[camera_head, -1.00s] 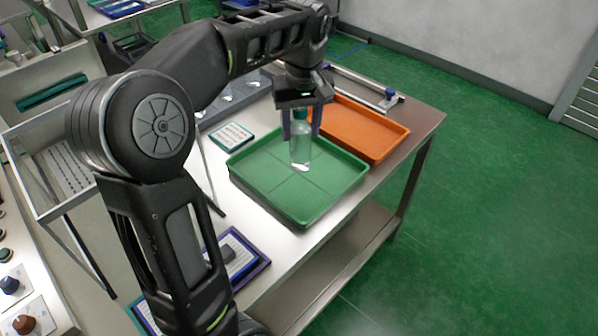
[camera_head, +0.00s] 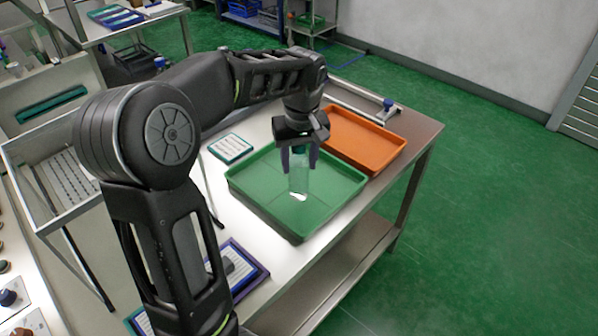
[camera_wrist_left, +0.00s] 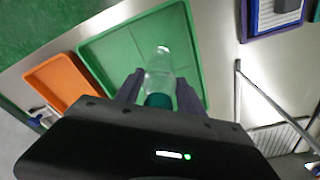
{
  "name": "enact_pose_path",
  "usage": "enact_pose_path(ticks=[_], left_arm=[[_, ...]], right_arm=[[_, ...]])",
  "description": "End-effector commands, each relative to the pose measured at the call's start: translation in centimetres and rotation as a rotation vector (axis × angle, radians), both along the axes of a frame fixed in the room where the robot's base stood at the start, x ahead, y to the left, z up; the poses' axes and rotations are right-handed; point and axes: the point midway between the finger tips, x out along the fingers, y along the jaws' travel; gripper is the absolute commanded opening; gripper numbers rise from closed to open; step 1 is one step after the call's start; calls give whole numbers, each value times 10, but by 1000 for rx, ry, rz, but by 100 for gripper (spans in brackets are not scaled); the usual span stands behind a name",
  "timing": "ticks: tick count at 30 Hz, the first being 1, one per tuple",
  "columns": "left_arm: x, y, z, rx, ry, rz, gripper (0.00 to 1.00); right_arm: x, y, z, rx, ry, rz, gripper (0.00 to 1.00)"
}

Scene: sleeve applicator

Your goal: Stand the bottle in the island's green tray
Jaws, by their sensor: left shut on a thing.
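A clear bottle (camera_head: 299,182) with a teal cap is upright over the middle of the green tray (camera_head: 246,187). My left gripper (camera_head: 299,160) points down from above and is shut on the bottle near its cap. In the left wrist view the bottle (camera_wrist_left: 160,68) sits between the two fingers of the gripper (camera_wrist_left: 160,92), with the green tray (camera_wrist_left: 112,53) behind it. I cannot tell whether the bottle's base touches the tray floor. My right gripper is not in view.
An orange tray (camera_head: 372,140) stands beside the green tray on the same steel table (camera_head: 415,135). A small framed card (camera_head: 231,148) lies at the green tray's far left. Purple and blue frames (camera_head: 245,268) lie at the near left. The green tray holds nothing else.

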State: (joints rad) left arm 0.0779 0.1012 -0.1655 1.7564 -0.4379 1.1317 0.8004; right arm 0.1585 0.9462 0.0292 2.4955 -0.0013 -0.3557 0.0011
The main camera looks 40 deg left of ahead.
Motion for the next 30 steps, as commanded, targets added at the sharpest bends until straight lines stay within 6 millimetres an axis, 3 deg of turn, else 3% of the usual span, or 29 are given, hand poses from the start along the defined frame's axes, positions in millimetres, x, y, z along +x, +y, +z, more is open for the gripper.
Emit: enact_pose_path(ticks=[9,21,22,30], left_arm=[[-1,0,-35,-1,2,0,0],[0,0,-41,0,0,0,0],[0,0,-40,-1,1,0,48],[-1,0,-40,0,1,0,68]], right_arm=[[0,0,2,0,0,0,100],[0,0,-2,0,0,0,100],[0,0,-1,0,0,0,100],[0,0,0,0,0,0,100]])
